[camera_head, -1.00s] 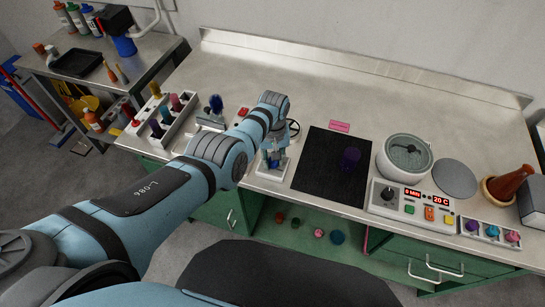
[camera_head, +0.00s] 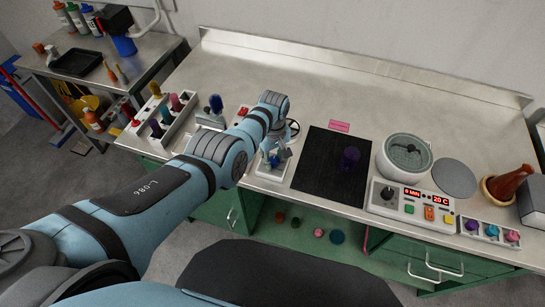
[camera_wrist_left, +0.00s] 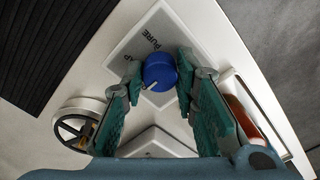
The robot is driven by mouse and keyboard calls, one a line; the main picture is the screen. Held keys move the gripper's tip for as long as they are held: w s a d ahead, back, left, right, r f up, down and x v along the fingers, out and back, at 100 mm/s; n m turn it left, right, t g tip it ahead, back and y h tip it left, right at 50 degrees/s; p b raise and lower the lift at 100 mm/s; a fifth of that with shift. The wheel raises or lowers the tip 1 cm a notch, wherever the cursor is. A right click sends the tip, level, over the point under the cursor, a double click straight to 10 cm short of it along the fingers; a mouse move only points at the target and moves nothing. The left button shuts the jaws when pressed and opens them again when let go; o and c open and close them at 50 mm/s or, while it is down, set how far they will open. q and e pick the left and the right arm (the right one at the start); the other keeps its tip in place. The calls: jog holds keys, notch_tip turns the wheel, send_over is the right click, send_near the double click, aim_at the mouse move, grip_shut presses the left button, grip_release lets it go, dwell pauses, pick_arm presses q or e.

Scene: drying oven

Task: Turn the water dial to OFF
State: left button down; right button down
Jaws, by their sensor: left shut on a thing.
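The water dial is a round blue knob (camera_wrist_left: 159,72) with a short white mark, in the left wrist view. It sits on a grey label plate (camera_wrist_left: 140,42) lettered "PURE", with a second word partly hidden that ends in "AP". The white mark points to the lower left of that view. My left gripper (camera_wrist_left: 160,76) is shut on the knob, one teal finger on each side. In the head view my left gripper (camera_head: 274,158) is over the white dispenser base (camera_head: 268,172) near the bench's front edge, and hides the knob. My right gripper is not in view.
A black-spoked handwheel (camera_head: 293,128) stands close beside the gripper. A black mat (camera_head: 322,180) lies to the right, then a heating bath (camera_head: 404,157) and its control box (camera_head: 385,205). The bench's back is clear.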

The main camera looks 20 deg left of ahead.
aim_at(273, 159)
pick_arm(q)
jog(key=shift+w, duration=0.1)
jog(key=c, duration=1.3)
grip_release()
notch_tip(273, 159, up, 12)
jog(key=shift+r, duration=0.1)
